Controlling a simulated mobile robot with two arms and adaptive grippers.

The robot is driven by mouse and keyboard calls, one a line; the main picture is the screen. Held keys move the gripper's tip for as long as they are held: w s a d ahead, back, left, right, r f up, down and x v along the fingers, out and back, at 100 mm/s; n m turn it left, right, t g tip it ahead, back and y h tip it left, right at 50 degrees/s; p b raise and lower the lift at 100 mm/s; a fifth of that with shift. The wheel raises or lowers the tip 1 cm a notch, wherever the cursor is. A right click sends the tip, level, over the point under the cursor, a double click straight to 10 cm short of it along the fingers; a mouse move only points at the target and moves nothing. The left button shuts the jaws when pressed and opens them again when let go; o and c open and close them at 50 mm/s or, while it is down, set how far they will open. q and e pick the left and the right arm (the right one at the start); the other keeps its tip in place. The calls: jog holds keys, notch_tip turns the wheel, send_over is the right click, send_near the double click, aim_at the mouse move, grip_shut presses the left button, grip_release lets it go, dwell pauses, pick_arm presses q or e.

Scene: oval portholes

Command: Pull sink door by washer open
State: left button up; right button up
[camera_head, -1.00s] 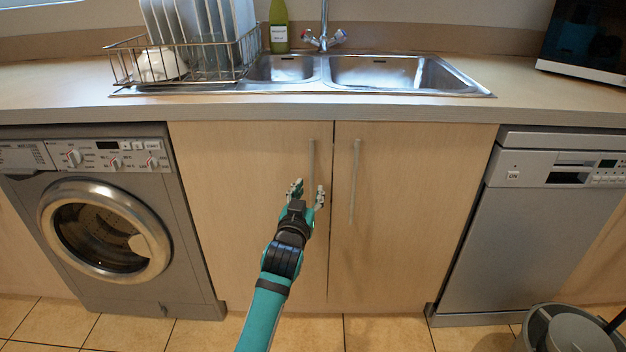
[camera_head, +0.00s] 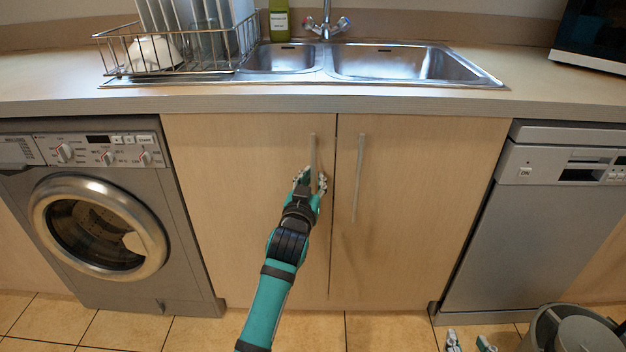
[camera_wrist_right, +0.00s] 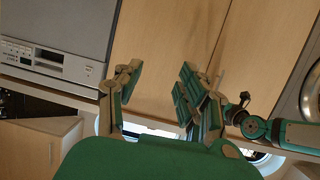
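The sink door by the washer (camera_head: 235,230) is the left one of two light wood doors under the sink and is closed. Its upright metal handle (camera_head: 313,150) is near its right edge. My left gripper (camera_head: 311,179) is at the lower part of this handle, with its fingers on either side. They look apart; whether they touch the handle is unclear. My right gripper's fingertips (camera_head: 468,342) show at the bottom right of the head view. In the right wrist view, my right gripper (camera_wrist_right: 158,95) is open and empty. My left arm (camera_wrist_right: 285,132) also shows there.
The washer (camera_head: 100,220) stands left of the door. The other sink door (camera_head: 415,220) is closed, with its own handle (camera_head: 358,178). The dishwasher (camera_head: 540,235) is on the right. A grey bin (camera_head: 545,325) stands at the bottom right. The counter (camera_head: 210,104) overhangs the doors.

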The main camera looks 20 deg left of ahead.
pick_arm(q)
grip_shut()
